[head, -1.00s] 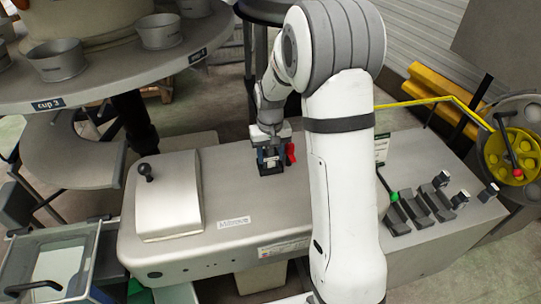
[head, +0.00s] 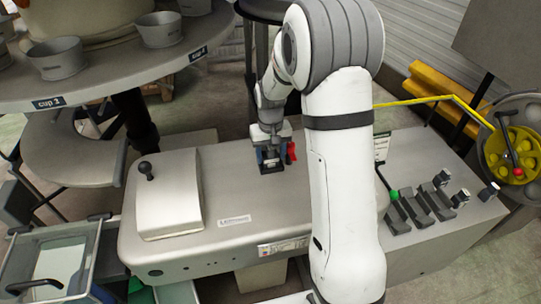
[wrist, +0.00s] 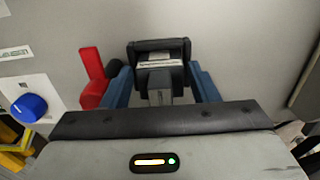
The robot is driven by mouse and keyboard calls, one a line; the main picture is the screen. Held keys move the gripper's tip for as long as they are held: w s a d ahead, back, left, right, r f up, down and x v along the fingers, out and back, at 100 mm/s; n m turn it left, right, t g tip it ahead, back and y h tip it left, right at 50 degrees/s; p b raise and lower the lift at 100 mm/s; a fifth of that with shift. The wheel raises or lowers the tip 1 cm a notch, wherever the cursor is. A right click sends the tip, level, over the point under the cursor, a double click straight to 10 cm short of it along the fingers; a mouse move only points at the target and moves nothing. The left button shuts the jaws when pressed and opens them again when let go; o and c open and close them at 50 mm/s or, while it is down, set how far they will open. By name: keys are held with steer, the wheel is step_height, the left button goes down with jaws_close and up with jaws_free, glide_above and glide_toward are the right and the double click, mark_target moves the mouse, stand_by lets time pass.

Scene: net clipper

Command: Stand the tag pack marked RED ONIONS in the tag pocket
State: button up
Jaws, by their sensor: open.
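My gripper (wrist: 163,85) is open. Its blue fingers stand on either side of a black pocket-like holder (wrist: 150,48) in the wrist view. A pale, flat-topped piece with faint print (wrist: 158,60) shows in this holder, between the fingers and seemingly not gripped. It may be the tag pack in the tag pocket, but I cannot read RED ONIONS on it. In the head view my gripper (head: 271,154) is low over the holder (head: 271,168) on the grey machine top, and the arm partly covers this area.
A red lever (wrist: 95,80) stands close left of the fingers, and a blue knob (wrist: 30,107) is farther left. Several dark holders (head: 397,215) with small blocks stand right of my arm. A raised metal cover (head: 168,200) with a black knob is at left.

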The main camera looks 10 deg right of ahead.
step_height(320, 180, up, 11)
steer(key=shift+f+b, duration=0.15)
steer(key=shift+b, duration=0.5)
steer(key=shift+s+r, duration=0.1)
steer(key=shift+r, duration=0.2)
steer(key=s+r+t, duration=0.1)
steer(key=s+r, duration=0.1)
steer(key=s, duration=1)
steer(key=s+r+t, duration=0.1)
steer(key=s+t, duration=0.1)
steer(key=s, duration=1.1)
steer(key=shift+r+t, duration=0.3)
steer(key=shift+r, duration=0.1)
